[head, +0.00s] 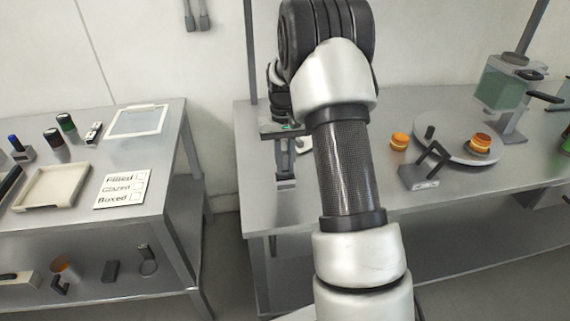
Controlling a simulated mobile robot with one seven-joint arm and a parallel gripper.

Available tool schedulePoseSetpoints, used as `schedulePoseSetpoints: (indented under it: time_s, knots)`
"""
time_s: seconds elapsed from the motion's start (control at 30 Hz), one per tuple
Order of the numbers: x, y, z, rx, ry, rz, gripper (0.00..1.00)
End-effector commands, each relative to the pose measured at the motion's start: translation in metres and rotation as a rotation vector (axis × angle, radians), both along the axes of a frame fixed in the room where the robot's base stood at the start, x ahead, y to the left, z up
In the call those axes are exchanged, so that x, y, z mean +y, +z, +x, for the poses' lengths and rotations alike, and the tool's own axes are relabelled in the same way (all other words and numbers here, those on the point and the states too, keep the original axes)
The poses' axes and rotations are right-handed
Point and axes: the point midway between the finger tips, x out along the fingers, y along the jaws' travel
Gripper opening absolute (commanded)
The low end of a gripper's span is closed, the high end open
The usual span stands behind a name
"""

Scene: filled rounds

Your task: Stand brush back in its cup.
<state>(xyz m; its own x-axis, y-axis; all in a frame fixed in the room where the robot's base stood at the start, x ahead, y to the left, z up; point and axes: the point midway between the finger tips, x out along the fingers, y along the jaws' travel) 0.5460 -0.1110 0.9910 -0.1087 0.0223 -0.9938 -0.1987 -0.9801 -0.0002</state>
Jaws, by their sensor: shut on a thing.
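My gripper (285,165) is at the back left of the right-hand table, partly behind my own arm. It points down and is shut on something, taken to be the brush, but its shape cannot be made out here. A pale rounded thing (303,144) shows just right of the gripper, half hidden by my arm; I cannot tell whether it is the cup. No brush or cup is clearly seen elsewhere.
On the right-hand table (345,237) are a round grey plate (456,150), a small orange-brown round (399,141), a dark angled stand (424,172) and a machine with a clear greenish tank (500,88). The left table holds a cream tray (25,203) and a printed card (122,189). A floor gap separates the tables.

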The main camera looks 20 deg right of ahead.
Motion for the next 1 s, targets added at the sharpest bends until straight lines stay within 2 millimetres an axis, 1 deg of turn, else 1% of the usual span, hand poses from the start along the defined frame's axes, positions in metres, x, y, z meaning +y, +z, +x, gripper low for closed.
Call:
schedulePoseSetpoints:
  time_s: [0.03, 0.07, 0.1, 0.17, 0.43, 0.57, 0.67, 0.9, 1.0]
  knots:
    - [0.0, -0.003, 0.0, 0.001, 0.0, 0.0, 0.0]
    - [0.0, -0.003, 0.0, 0.001, 0.0, 0.0, 0.18]
    - [0.0, -0.002, 0.0, 0.0, 0.0, 0.0, 0.25]
    - [0.0, -0.002, 0.0, 0.001, 0.0, 0.0, 0.35]
    - [0.0, -0.002, 0.0, 0.0, 0.0, 0.0, 0.35]
    - [0.0, 0.006, 0.001, -0.002, 0.0, 0.0, 0.35]
    - [-0.001, 0.02, 0.003, -0.004, 0.0, -0.001, 0.35]
    - [-0.002, 0.072, 0.009, -0.004, 0.0, -0.001, 0.35]
    - [-0.002, 0.091, 0.011, -0.004, 0.0, -0.001, 0.35]
